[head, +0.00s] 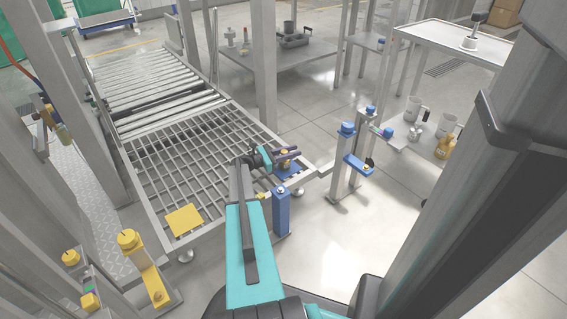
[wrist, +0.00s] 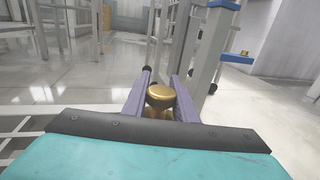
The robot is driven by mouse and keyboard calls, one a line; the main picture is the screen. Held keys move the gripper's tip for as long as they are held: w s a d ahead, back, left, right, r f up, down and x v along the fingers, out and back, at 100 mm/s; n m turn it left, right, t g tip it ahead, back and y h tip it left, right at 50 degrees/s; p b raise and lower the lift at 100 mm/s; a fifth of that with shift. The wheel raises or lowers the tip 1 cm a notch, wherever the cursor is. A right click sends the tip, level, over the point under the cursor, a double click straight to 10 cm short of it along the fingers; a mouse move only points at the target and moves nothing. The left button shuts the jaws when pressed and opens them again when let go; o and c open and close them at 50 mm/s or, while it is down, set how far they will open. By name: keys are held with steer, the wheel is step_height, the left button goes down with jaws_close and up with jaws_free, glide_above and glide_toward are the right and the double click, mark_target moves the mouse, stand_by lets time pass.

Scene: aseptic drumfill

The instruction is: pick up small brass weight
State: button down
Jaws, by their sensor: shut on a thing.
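The small brass weight (wrist: 160,94), with a round knob-like top, sits between the two purple-grey fingers of my gripper (wrist: 159,104) in the wrist view. The fingers are shut on it, one on each side. In the head view my gripper (head: 288,155) is over the near right corner of the grated frame, above a blue pad (head: 290,172). Only a bit of the brass weight (head: 284,161) shows there below the fingers. I cannot tell whether its base touches the pad.
The grated roller conveyor (head: 185,160) lies under and left of my arm, with a yellow plate (head: 185,219) on its near end. A blue post (head: 282,212) stands close by my gripper. A grey stand with blue parts (head: 346,165) is to the right.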

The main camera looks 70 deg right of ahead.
stand_by(0.4)
steer(key=shift+r, duration=0.1)
steer(key=shift+r, duration=0.15)
step_height(320, 180, up, 10)
steer(key=p, duration=0.4)
stand_by(0.4)
stand_by(0.6)
